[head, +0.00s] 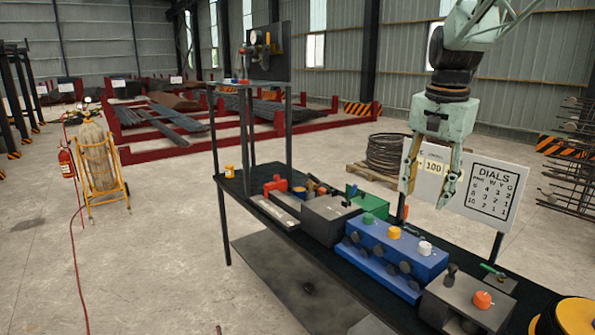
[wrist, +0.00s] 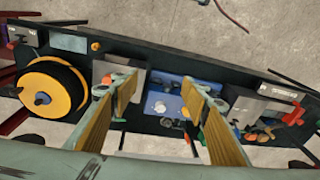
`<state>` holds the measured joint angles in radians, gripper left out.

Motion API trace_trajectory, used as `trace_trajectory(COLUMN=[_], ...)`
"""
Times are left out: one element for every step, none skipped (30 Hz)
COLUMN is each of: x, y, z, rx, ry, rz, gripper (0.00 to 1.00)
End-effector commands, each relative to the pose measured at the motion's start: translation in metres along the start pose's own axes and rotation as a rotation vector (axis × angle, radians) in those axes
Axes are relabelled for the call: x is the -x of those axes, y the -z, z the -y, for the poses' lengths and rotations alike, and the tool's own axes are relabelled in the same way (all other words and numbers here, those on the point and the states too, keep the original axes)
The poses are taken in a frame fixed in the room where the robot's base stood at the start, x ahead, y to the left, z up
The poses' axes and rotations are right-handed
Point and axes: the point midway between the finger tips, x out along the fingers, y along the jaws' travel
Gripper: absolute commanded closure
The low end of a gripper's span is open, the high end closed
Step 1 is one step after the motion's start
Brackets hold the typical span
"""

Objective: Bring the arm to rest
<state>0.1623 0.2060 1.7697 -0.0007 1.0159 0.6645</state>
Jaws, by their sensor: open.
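My gripper (head: 430,188) hangs from my arm at the upper right of the head view, pointing down. Its two fingers are apart with nothing between them. It is above the back edge of the black workbench, in front of the white sign panels. In the wrist view, my gripper (wrist: 160,105) shows two yellow-padded fingers spread wide over the bench, and the blue box (wrist: 175,100) shows between them, well below. The gripper touches nothing that I can see.
The bench (head: 345,285) carries a blue box with coloured knobs (head: 392,250), grey boxes (head: 330,217) and a yellow reel (head: 570,318). A dials sign (head: 493,190) stands behind. A gas-cylinder cart (head: 98,165) stands left. Open floor (head: 160,260) lies left of the bench.

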Motion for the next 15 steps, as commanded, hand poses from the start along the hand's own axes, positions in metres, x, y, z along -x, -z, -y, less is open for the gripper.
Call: trace_trajectory(x=[0.004,0.006,0.009,0.011,0.013,0.016,0.018,0.019,0.022,0.023,0.025,0.028,0.029,0.030,0.032], y=[-0.009,-0.014,-0.020,-0.025,-0.030,-0.036,-0.041,-0.046,-0.052,-0.057,-0.061,-0.068,-0.072,-0.078,-0.084], z=[-0.004,-0.006,-0.008,-0.011,-0.013,-0.015,-0.018,-0.020,-0.023,-0.026,-0.028,-0.031,-0.034,-0.037,-0.040], rx=[0.016,0.027,0.039,0.050,0.060,0.074,0.083,0.094,0.107,0.117,0.126,0.140,0.150,0.159,0.173], ry=[0.003,0.005,0.008,0.009,0.011,0.014,0.015,0.016,0.019,0.020,0.021,0.024,0.025,0.026,0.029], rz=[-0.004,-0.005,-0.008,-0.010,-0.011,-0.015,-0.016,-0.017,-0.021,-0.022,-0.023,-0.026,-0.028,-0.029,-0.032], gripper=[0.58,0.58,0.58,0.58,0.58,0.58,0.58,0.58,0.58,0.58,0.58,0.58,0.58,0.58,0.58])
